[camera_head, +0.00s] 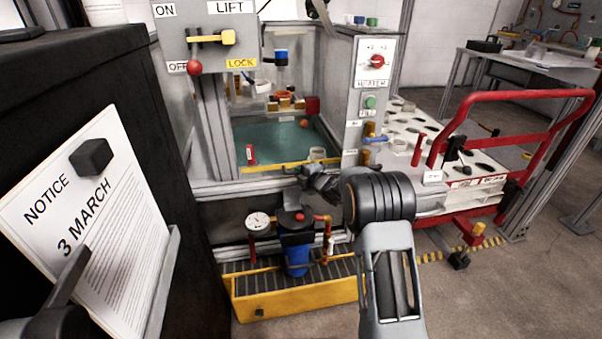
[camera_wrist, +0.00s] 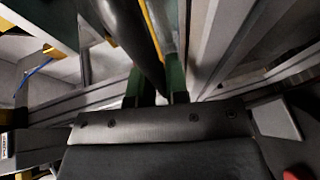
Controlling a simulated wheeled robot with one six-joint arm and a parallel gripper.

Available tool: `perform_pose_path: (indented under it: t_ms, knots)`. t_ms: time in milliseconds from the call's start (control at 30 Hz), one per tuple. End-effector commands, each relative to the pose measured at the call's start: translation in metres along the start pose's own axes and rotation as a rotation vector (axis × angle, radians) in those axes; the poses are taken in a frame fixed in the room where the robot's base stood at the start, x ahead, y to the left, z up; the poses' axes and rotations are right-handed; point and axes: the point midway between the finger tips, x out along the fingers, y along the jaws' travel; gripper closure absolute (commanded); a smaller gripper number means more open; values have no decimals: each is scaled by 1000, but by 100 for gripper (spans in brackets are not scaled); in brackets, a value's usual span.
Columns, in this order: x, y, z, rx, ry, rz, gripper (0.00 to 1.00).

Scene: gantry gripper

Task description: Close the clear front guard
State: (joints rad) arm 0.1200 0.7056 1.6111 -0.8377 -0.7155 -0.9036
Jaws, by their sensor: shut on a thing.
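The clear front guard shows mainly by its yellow edge strip (camera_head: 275,167), which crosses low in front of the machine's opening. Its clear pane is hard to make out, so I cannot tell exactly how far it covers the opening. My gripper (camera_head: 305,174) is at this strip, right of its middle. In the wrist view, the green-padded fingers of my gripper (camera_wrist: 160,88) are closed around a dark round bar (camera_wrist: 138,40), which looks like the guard's handle. The yellow strip (camera_wrist: 155,25) runs alongside the bar. The exact contact is partly hidden.
Inside the machine is a teal floor (camera_head: 275,140) with small parts. A lever panel (camera_head: 208,40) stands upper left and a switch column (camera_head: 372,75) right. A blue filter (camera_head: 296,252) and gauge (camera_head: 258,222) sit below. A dark cabinet (camera_head: 90,80) and red-railed cart (camera_head: 520,95) flank the space.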

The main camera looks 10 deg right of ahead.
Motion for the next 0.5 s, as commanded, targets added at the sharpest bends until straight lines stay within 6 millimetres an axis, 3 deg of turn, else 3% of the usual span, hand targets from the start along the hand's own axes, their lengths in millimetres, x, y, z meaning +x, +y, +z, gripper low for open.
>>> perform_pose_path:
  t_ms: [167,267,367,500]
  knots:
    - [-1,5,0,-1,0,0,100]
    - [-4,18,-1,-2,0,1,100]
    - [-8,42,-3,-2,1,4,100]
    - [-17,88,-6,-4,0,5,100]
